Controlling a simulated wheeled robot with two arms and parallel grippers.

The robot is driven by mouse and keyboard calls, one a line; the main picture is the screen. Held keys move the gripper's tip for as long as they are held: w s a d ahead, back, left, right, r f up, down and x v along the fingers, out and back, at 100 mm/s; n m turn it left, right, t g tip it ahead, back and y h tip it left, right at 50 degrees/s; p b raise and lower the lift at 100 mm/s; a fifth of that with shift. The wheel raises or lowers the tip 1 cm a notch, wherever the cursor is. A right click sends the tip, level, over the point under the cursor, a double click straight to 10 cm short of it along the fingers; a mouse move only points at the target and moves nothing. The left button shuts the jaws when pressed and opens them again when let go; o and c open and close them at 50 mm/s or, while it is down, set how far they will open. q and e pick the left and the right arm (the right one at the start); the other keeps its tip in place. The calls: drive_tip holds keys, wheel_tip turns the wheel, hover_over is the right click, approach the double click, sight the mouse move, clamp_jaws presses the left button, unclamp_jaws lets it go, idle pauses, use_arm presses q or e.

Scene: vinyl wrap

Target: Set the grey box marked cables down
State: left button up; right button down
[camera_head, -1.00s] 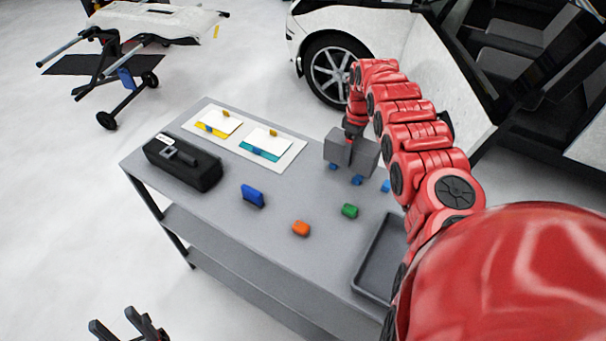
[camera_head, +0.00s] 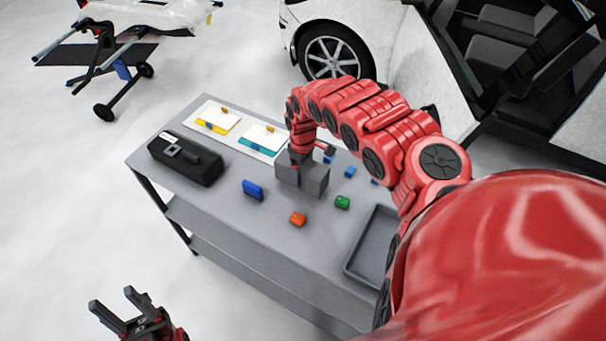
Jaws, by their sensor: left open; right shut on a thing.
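The grey box (camera_head: 312,183) is at the middle of the grey table (camera_head: 225,212), behind the orange and green blocks. My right gripper (camera_head: 297,162) comes down on the box from above and is shut on it. The box is upright; I cannot tell whether its underside touches the table top. No marking on the box can be read from here. My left gripper (camera_head: 121,306) is open and empty, low at the left, in front of the table and apart from it.
A black case (camera_head: 186,163) lies at the table's left end. A white board (camera_head: 243,143) with cards lies at the back. Blue (camera_head: 252,189), orange (camera_head: 298,219) and green (camera_head: 342,202) blocks lie in front. A dark tray (camera_head: 352,262) is at the right. Small blue blocks (camera_head: 350,172) lie behind.

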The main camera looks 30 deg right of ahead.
drive_tip(key=shift+f+p, duration=0.4)
drive_tip(key=shift+f, duration=1)
drive_tip(key=shift+f, duration=0.1)
unclamp_jaws()
